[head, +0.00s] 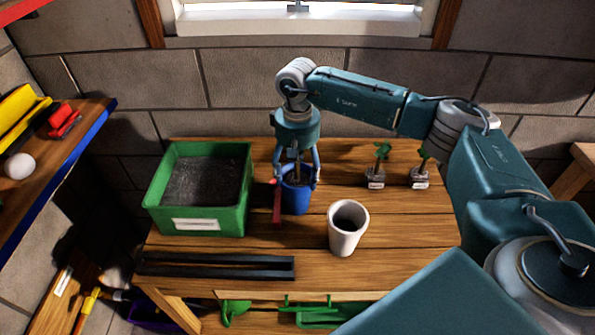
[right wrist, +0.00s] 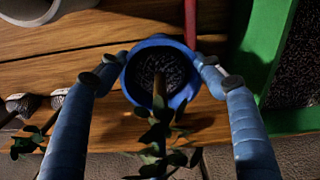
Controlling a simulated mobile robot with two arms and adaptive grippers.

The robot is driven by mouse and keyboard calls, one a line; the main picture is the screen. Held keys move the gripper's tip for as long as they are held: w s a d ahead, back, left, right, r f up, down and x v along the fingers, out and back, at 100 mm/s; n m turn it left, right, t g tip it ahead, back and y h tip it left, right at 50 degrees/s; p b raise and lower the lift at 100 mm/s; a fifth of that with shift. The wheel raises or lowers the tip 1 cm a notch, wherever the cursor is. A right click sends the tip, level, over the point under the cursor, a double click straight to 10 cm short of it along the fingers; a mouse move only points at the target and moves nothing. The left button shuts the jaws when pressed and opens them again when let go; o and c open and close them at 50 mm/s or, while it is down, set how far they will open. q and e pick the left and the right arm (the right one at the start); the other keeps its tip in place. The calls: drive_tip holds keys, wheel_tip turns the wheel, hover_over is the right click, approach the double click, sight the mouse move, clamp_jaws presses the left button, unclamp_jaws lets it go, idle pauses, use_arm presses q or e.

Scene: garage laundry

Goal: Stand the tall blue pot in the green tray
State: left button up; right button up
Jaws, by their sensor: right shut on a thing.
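The blue pot (head: 297,201) is upright on the workbench, just right of the green tray; I cannot tell if its base touches the wood. My right gripper (head: 297,180) points down with its fingers shut on opposite sides of the pot's rim. In the right wrist view the pot (right wrist: 137,90) sits between the fingertips (right wrist: 161,64), with dark soil and a leafy stem inside. My left gripper is out of view.
A red strip (head: 278,205) lies between the pot and the tray. A white cup (head: 346,242) stands in front right of the pot. Two small potted sprouts (head: 376,180) (head: 420,177) stand at the back right. A black rack (head: 215,266) lies along the front edge.

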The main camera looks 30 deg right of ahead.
drive_tip(key=shift+f, duration=0.2)
drive_tip(key=o, duration=1.7)
drive_tip(key=shift+r, duration=0.1)
drive_tip(key=shift+o, duration=0.2)
drive_tip(key=shift+r, duration=0.1)
